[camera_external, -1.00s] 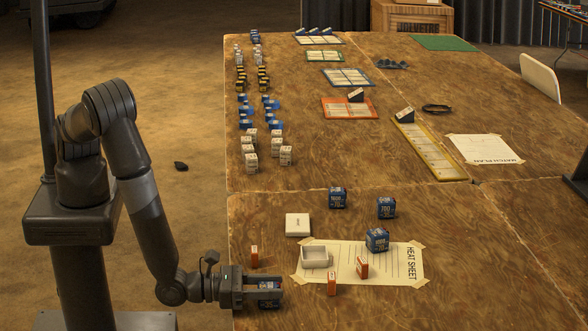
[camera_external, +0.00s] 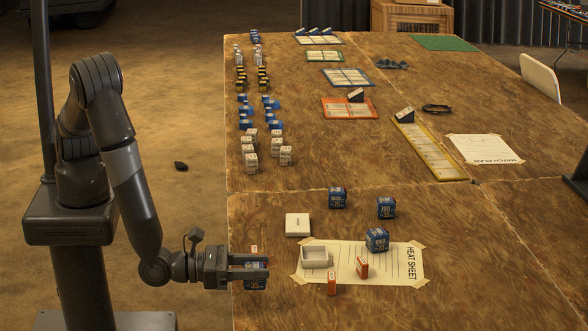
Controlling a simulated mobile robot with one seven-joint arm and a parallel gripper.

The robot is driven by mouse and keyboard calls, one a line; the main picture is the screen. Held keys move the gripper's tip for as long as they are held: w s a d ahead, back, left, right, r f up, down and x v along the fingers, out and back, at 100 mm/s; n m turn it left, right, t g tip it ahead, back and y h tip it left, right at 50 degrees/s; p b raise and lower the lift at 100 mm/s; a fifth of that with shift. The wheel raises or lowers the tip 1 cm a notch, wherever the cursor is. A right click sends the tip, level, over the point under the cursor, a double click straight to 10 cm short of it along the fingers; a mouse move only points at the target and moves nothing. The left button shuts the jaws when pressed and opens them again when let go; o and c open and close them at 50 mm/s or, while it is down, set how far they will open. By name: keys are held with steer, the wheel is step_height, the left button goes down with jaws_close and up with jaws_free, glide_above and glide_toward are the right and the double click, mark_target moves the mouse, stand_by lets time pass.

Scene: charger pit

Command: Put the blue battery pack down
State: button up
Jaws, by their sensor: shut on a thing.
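My gripper (camera_external: 262,273) is at the near left edge of the table, its fingers level and pointing right. It is shut on a blue battery pack (camera_external: 255,284), which shows below and between the fingers. I cannot tell whether the pack touches the table. Three other blue battery packs stand apart to the right: one at the back (camera_external: 338,198), one farther right (camera_external: 386,208) and one on the heat sheet's upper edge (camera_external: 377,239).
A white box (camera_external: 298,225) and an open white tray (camera_external: 315,257) lie right of my gripper. Orange boxes stand on and below the heat sheet (camera_external: 400,272); another (camera_external: 254,249) is mostly hidden behind my gripper. Rows of small packs (camera_external: 250,160) stand farther back. Bare table lies between.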

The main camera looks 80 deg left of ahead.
steer(key=s+d+r, duration=0.3)
steer(key=s+r, duration=0.2)
steer(key=s, duration=0.3)
steer(key=n+g+y, duration=0.1)
steer(key=n+y, duration=0.4)
steer(key=y, duration=0.3)
glide_above(298, 222)
steer(key=f, duration=0.4)
steer(key=shift+s+d+f, duration=0.15)
steer(key=shift+s+f, duration=0.05)
steer(key=shift+f, duration=0.05)
steer(key=shift+w+a+f, duration=0.2)
steer(key=shift+a+f, duration=0.05)
steer(key=shift+f, duration=1.95)
